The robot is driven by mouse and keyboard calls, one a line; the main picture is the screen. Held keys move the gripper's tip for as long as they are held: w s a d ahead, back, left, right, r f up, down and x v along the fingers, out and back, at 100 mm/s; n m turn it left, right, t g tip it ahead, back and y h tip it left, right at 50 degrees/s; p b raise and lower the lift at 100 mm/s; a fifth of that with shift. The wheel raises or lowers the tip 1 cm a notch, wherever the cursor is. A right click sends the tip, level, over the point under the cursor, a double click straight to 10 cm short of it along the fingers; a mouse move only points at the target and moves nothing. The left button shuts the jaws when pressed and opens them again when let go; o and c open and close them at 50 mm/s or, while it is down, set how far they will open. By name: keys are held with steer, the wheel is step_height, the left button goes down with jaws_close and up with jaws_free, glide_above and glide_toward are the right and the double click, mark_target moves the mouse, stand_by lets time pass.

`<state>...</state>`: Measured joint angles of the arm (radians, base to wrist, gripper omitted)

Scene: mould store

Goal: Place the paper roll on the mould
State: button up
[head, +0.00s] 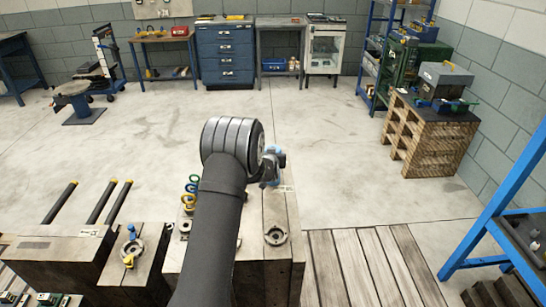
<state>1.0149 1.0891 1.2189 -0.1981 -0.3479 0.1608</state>
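My arm reaches up from the bottom centre, and its thick wrist hides most of my gripper (270,172). Only a small dark part of the gripper shows to the right of the wrist, above the far edge of a mould. A small light-blue piece (274,150) shows right beside it; I cannot tell whether it is the paper roll or whether it is gripped. A steel mould block (281,213) with a round ring on its top stands below, partly covered by my arm. I cannot clearly make out a paper roll elsewhere.
Two more mould blocks (58,255) (150,272) stand at left, one with a ring and coloured eyebolts. Green and yellow eyebolts (189,199) stand by my arm. Wooden slats (365,265) lie at right, near a blue rack (490,225). The concrete floor behind is mostly clear.

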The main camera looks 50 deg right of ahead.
steer(key=shift+f, duration=0.25)
steer(key=o, duration=1.4)
steer(key=shift+f, duration=0.15)
steer(key=shift+o, duration=0.2)
steer(key=v, duration=1.2)
